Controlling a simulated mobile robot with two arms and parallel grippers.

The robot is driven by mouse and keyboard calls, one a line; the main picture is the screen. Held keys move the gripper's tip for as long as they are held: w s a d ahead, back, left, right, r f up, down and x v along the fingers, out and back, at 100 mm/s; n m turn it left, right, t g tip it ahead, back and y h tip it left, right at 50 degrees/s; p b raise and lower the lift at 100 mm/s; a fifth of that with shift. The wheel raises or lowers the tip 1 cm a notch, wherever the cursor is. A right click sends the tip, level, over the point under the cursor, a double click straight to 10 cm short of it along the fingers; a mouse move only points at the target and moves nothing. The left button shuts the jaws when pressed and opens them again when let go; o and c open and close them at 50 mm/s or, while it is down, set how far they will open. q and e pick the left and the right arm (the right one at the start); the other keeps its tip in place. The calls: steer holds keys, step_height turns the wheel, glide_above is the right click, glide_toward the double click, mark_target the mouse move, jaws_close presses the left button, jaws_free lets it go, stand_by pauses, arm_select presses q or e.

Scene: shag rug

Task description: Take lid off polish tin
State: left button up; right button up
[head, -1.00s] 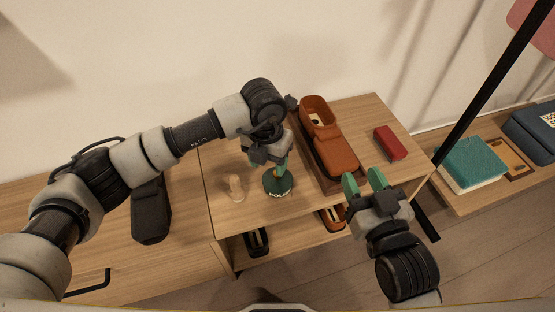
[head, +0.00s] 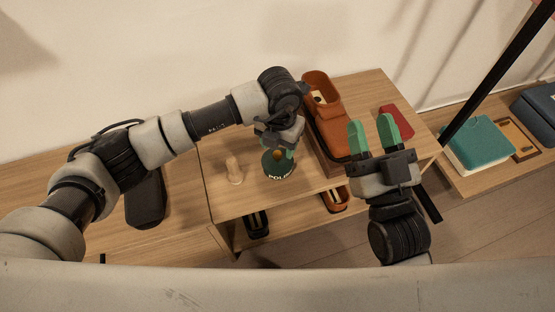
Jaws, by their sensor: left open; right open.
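The polish tin (head: 279,169) is dark green with the lettering "POLISH" partly showing, and stands on the wooden bench top. A small brass-coloured knob (head: 278,155) shows at its top, partly hidden by my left gripper. My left gripper (head: 279,148) points down over the tin with its green fingers open around the knob; whether they touch it I cannot tell. My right gripper (head: 374,136) is open and empty, raised above the bench's right front, with its green fingers pointing away from me.
A brown leather shoe (head: 329,118) stands on a box right of the tin. A red block (head: 397,121) lies further right, and a small pale wooden object (head: 235,171) stands left. More shoes (head: 334,199) sit on the lower shelf. A teal book (head: 479,143) lies far right.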

mark_target(278, 153)
arm_select(q)
steer(key=f, duration=0.1)
steer(key=f+b, duration=0.1)
steer(key=f, duration=0.1)
steer(key=shift+s+a, duration=0.1)
steer(key=shift+a, duration=0.1)
steer(key=shift+f, duration=0.65)
arm_select(e)
steer(key=s+r+t, duration=0.1)
steer(key=t, duration=0.1)
steer(key=s+r+t+y, duration=0.1)
steer(key=s+r+t, duration=0.1)
steer(key=shift+s+r+y, duration=0.1)
steer(key=shift+r+y, duration=0.2)
arm_select(q)
steer(key=shift+c, duration=0.4)
steer(key=c, duration=0.9)
